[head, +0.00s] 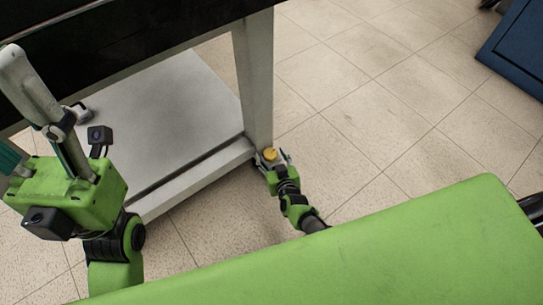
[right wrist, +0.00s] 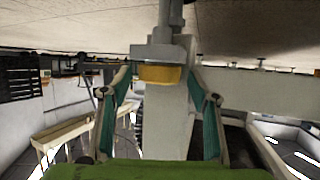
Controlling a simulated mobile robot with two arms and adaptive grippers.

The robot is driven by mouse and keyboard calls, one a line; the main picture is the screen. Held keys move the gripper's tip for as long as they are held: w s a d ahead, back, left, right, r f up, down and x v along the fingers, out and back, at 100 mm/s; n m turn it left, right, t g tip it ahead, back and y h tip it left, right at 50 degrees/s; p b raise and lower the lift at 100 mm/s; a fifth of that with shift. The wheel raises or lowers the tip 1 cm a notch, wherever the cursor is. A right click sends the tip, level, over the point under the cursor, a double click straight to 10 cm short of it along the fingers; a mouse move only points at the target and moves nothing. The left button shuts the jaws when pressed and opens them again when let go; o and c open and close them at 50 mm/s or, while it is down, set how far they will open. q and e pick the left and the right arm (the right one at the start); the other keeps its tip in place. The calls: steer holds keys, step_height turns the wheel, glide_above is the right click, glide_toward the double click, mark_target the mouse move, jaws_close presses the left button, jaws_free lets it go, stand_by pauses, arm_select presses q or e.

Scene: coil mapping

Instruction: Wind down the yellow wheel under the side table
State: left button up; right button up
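The side table (head: 252,80) has a dark top and a pale frame. The yellow wheel (head: 270,154) is at the foot of its near right leg. My right gripper (head: 271,158) is low by the floor, at the wheel. In the right wrist view, which is upside down, the yellow wheel (right wrist: 160,75) sits between the fingertips of my right gripper (right wrist: 160,70). A finger stands on either side, with narrow gaps visible, so it looks open. My left gripper (head: 25,110) is raised at the far left, fingers spread, with one partly cut off by the frame edge.
The table's lower shelf (head: 170,100) lies behind the near rail. A green surface (head: 400,240) fills the lower right of the head view. A dark blue object (head: 518,48) stands at the upper right. The tiled floor (head: 370,115) right of the leg is clear.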

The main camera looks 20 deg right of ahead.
stand_by(0.3)
steer(key=v, duration=1.2)
